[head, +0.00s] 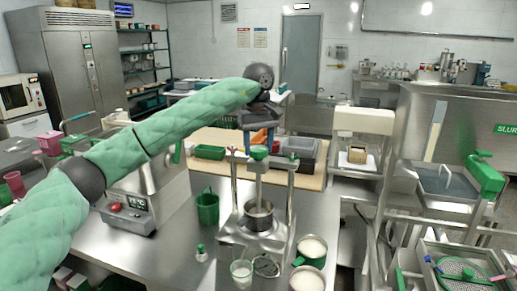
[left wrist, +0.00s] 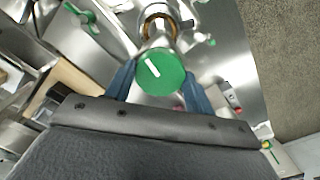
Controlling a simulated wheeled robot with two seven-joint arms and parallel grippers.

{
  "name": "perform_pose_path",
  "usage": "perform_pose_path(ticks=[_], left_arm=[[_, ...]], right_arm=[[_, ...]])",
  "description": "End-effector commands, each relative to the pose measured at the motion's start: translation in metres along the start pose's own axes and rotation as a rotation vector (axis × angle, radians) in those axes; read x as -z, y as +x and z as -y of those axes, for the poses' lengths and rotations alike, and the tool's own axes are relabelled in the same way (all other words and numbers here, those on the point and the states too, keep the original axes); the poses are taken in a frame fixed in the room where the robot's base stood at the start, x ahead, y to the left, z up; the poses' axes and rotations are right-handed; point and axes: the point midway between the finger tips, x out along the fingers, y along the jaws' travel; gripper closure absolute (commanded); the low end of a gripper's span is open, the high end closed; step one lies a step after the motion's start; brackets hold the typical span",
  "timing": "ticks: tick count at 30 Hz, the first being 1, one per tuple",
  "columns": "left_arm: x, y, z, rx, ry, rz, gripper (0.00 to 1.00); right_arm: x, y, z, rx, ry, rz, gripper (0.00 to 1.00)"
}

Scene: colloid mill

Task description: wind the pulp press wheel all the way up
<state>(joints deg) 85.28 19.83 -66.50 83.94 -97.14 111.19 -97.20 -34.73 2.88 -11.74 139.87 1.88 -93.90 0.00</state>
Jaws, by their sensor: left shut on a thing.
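The pulp press (head: 291,200) stands on the steel bench, with two posts, a top crossbar and a central screw going down into a steel pot (head: 258,222). Its green wheel (head: 259,152) sits on top of the screw. The press plate's exact height is hard to tell. My right gripper is not in view.
A green jug (head: 207,208), a small green-capped bottle (head: 201,253), a glass beaker (head: 241,272) and pots of pale pulp (head: 311,250) stand close around the press. A control box with a red button (head: 128,212) is at left. Grey bins (head: 290,153) stand behind.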

Motion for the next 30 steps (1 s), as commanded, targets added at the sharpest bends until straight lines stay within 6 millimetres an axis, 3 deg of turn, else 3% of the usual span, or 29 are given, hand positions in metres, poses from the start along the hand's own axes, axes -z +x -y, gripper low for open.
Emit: perform_pose_path(ticks=[12,30], left_arm=[[0.001,0.002,0.001,-0.001,-0.35,-0.003,0.69],[0.001,0.002,0.0,-0.002,-0.92,-0.001,0.69]], right_arm=[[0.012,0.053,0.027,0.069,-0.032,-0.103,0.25],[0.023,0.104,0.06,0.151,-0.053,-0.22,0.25]])
